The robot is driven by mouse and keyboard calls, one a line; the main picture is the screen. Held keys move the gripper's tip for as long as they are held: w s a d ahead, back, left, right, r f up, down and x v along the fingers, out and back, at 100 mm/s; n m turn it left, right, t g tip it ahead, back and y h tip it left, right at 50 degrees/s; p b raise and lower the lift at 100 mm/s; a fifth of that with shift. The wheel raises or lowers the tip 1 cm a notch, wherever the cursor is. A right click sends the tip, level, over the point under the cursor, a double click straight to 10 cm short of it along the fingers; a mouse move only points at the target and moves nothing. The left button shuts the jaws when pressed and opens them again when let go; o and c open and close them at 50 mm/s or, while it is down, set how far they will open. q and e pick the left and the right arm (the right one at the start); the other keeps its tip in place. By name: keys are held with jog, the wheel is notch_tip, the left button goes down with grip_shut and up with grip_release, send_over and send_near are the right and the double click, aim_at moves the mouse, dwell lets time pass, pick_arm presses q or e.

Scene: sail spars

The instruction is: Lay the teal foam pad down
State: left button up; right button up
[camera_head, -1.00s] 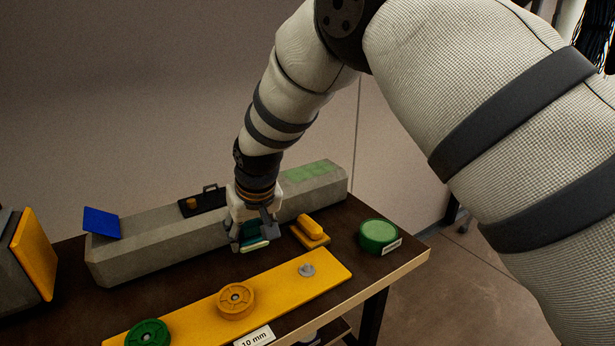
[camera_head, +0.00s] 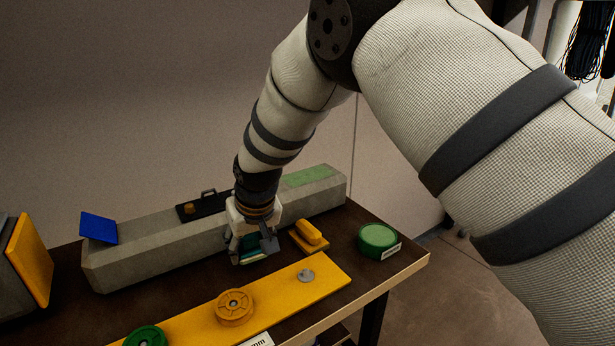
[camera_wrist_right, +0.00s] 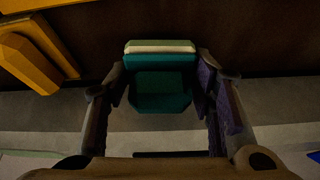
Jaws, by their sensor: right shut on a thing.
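The teal foam pad (camera_wrist_right: 160,88) is between the fingers of my right gripper (camera_wrist_right: 162,82), which is shut on it. It is a teal block with a pale strip along its far edge in the wrist view. In the head view, the right gripper (camera_head: 255,250) points down in front of the long grey beam, over the dark table between the beam and the yellow board. Only a little of the teal pad shows there, behind the fingers. I cannot tell whether the pad touches the table. My left gripper is not in view.
The grey beam (camera_head: 150,252) lies along the back of the dark table. A yellow-handled block (camera_head: 309,236) sits just right of the gripper, with a green round tin (camera_head: 378,240) beyond. The yellow board (camera_head: 285,300) carries an orange wheel (camera_head: 234,307) in front.

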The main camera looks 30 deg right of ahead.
jog(key=shift+f, duration=1.2)
jog(key=o, duration=1.2)
jog(key=shift+r, duration=0.1)
jog(key=v, duration=1.2)
